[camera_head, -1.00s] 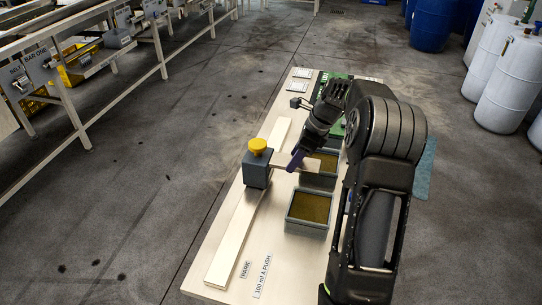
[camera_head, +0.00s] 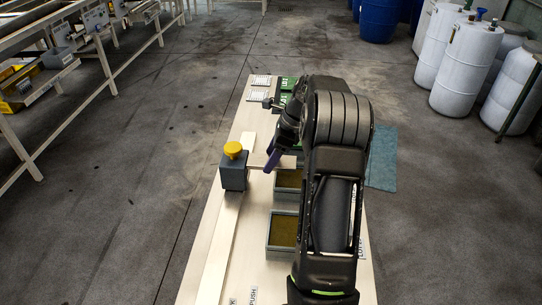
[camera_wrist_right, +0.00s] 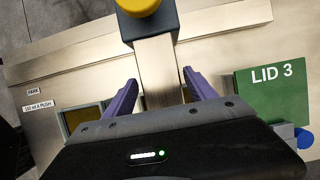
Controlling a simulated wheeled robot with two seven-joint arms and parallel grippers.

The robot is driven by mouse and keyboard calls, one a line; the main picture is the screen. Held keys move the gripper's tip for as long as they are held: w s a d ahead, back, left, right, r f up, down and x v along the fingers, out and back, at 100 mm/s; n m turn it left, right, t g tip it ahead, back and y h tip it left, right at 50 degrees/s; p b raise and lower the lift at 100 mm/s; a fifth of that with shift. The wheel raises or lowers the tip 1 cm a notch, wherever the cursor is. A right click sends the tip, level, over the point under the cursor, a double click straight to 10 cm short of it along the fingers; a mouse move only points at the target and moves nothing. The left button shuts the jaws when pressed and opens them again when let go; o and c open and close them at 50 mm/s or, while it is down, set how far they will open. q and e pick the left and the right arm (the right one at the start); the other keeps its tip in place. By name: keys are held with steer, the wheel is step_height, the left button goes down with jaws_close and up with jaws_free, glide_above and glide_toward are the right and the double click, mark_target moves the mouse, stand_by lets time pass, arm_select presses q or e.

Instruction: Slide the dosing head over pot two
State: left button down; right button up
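The dosing head is a dark grey block (camera_head: 233,173) with a yellow knob (camera_head: 233,150), sitting on a long pale rail (camera_head: 218,250). A flat metal arm (camera_wrist_right: 157,65) sticks out from it to the right, toward the pots. A front square pot (camera_head: 283,232) and a second pot (camera_head: 288,178) hold brownish material; the arm's far end is hidden by my gripper near the second pot's back edge. My right gripper (camera_wrist_right: 160,80) has purple fingers, one on each side of the metal arm, with small gaps showing. My left gripper is not in view.
A green LID 3 plate (camera_wrist_right: 270,95) lies beside my right finger in the wrist view. A PARK label (camera_wrist_right: 33,91) marks the board at the other end. Green lids (camera_head: 288,84) lie at the back. My right arm hides part of the pot row.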

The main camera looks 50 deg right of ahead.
steer(key=shift+o, duration=1)
steer(key=b+v, duration=0.1)
steer(key=v, duration=0.6)
steer(key=shift+s+d+r, duration=0.1)
steer(key=shift+r, duration=0.3)
